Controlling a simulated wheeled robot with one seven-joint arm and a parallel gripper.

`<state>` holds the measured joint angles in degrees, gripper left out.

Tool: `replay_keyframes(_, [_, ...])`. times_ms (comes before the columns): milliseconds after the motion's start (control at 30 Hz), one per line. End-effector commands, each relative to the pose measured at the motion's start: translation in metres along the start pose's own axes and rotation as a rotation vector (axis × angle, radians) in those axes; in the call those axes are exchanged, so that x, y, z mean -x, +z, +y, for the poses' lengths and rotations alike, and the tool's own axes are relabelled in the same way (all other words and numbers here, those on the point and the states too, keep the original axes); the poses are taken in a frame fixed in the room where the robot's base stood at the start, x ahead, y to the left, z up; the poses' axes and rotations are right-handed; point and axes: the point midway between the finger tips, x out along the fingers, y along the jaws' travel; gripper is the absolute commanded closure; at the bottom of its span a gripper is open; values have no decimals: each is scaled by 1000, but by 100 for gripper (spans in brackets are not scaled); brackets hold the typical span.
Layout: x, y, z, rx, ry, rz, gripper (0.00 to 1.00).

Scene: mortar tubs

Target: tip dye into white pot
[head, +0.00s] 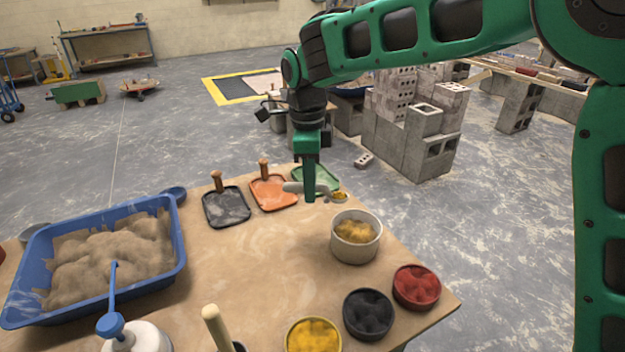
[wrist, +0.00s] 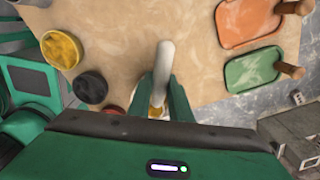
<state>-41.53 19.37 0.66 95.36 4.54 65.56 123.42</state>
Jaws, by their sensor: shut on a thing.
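My gripper (head: 309,190) is shut on the pale handle of a small scoop (head: 292,187), held above the table. The scoop's bowl (head: 340,197) points right and shows yellow dye. The white pot (head: 355,243) stands on the table, nearer the camera and slightly right of the gripper; yellow powder lies in it. In the head view the bowl appears just beyond the pot's far rim, apart from it. In the wrist view the handle (wrist: 163,62) runs between the fingers; the gripper body hides most of the pot. The yellow dye tub (head: 313,336) is at the front edge.
A black tub (head: 368,314) and red tub (head: 416,287) stand at the right front. A blue trough (head: 172,272) of sand fills the left. Black (head: 226,208), orange (head: 270,194) and green (head: 318,178) trays line the back. The table's middle is clear.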

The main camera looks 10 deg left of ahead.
Motion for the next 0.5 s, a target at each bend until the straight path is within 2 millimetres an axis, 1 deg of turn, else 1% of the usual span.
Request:
replay_keyframes(267, [2, -20, -3, -11, -1, -135, 100])
replay_keyframes(500, [3, -37, -3, -16, -2, -296, 100])
